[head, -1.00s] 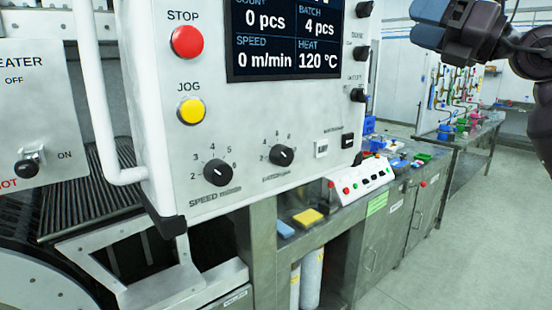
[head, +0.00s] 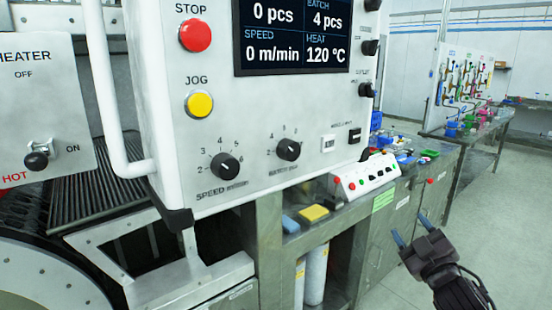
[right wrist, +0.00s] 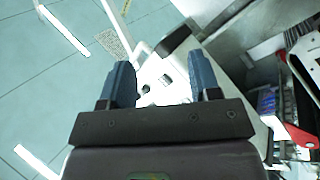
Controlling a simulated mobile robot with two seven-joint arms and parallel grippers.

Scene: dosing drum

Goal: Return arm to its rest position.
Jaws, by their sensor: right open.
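My right gripper (head: 412,232) is at the lower right of the head view, in free space over the floor and in front of the bench cabinets. Its blue fingertips are apart and nothing is between them. In the right wrist view the two blue fingers (right wrist: 163,85) are also spread and empty, with the floor and a pale machine part beyond them. My left gripper is not in either view.
The control panel (head: 260,110), with a red stop button (head: 195,35) and a yellow jog button (head: 199,104), fills the centre left. A steel bench (head: 345,205) runs along behind it. Open floor (head: 500,225) lies at the right.

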